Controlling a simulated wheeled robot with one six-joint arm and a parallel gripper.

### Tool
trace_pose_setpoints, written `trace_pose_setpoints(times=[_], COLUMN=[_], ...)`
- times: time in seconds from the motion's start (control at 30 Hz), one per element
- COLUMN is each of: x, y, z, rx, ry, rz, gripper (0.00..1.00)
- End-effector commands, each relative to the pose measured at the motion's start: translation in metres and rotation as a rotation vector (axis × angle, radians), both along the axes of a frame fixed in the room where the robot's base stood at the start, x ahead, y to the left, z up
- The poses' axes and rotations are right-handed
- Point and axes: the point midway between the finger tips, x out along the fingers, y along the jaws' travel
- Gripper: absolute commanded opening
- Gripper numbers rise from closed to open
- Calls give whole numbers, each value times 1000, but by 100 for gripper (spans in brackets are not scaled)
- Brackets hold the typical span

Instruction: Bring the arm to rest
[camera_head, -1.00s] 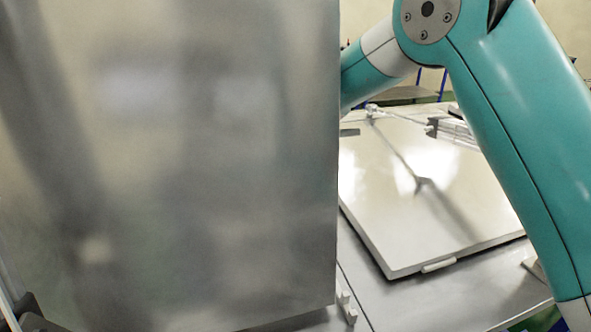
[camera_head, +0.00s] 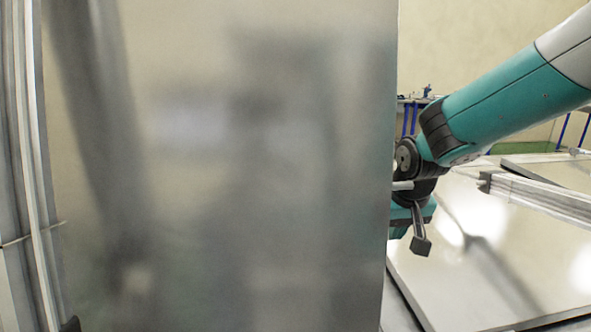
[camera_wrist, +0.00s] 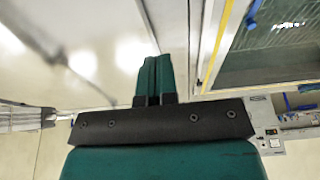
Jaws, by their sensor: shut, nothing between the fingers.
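My gripper (camera_wrist: 153,82) shows in the wrist view with its two teal fingers side by side and touching, with nothing between them. In the head view my arm reaches in from the upper right, bends down at a dark joint, and its wrist end shows beside the edge of a raised grey metal lid (camera_head: 250,180). The fingertips cannot be made out there; the lid may hide them. A pale, shiny flat lid or panel (camera_head: 480,250) lies low to the right, below my arm.
The raised lid fills most of the head view's left and centre. Metal rails (camera_head: 535,193) cross above the flat panel. In the wrist view, a glass-windowed unit (camera_wrist: 275,48) with a yellow edge stands at right, with a small control panel (camera_wrist: 271,140) beside it.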

Motion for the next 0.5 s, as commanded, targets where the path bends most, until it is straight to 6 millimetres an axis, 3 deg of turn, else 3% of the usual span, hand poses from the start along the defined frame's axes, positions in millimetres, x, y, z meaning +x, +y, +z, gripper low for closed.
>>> trace_pose_setpoints(times=[0.03,0.1,0.4,0.43,0.5], x=[-24,-53,-165,-171,-176], y=[-18,-36,-78,-74,-42], z=[2,1,-12,-11,3], rx=[1,-1,10,21,76], ry=[9,22,66,66,75], rz=[-13,-21,-55,-39,59], gripper=[0,0,0,0,0])
